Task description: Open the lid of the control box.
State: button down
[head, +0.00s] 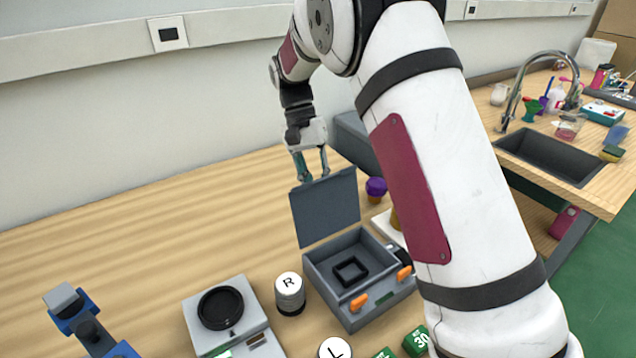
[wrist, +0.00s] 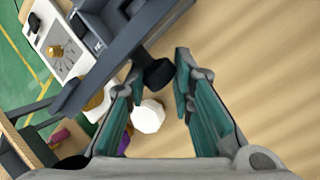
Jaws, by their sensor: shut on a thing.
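The control box (head: 318,284) is a grey box with orange latches, standing open on the table in the head view. Its dark grey lid (head: 326,210) is raised close to upright at the back edge. The lid also shows edge-on in the wrist view (wrist: 112,55). My gripper (head: 312,180) is at the lid's top edge. In the wrist view my gripper (wrist: 158,72) has its two teal fingers on either side of a small dark part at the lid's edge. The exact contact is hard to see.
A grey scale-like device (head: 232,335) and a white-topped "R" knob (head: 289,290) stand left of the box. A purple-topped item (head: 376,187) is behind it. A sink (head: 550,158) is at the right. The table at the back left is clear.

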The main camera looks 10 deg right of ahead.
jog(key=shift+w+a+f, duration=0.3)
jog(key=shift+a+f, duration=0.05)
jog(key=shift+a, duration=0.2)
jog(key=c, duration=1.3)
grip_release()
jog(key=shift+w+a+f, duration=0.1)
jog(key=shift+w+f, duration=0.05)
jog(key=shift+w, duration=0.05)
jog(key=shift+c, duration=0.2)
jog(key=shift+d+r, duration=0.3)
jog(key=v, duration=1.1)
jog(key=shift+r, duration=0.45)
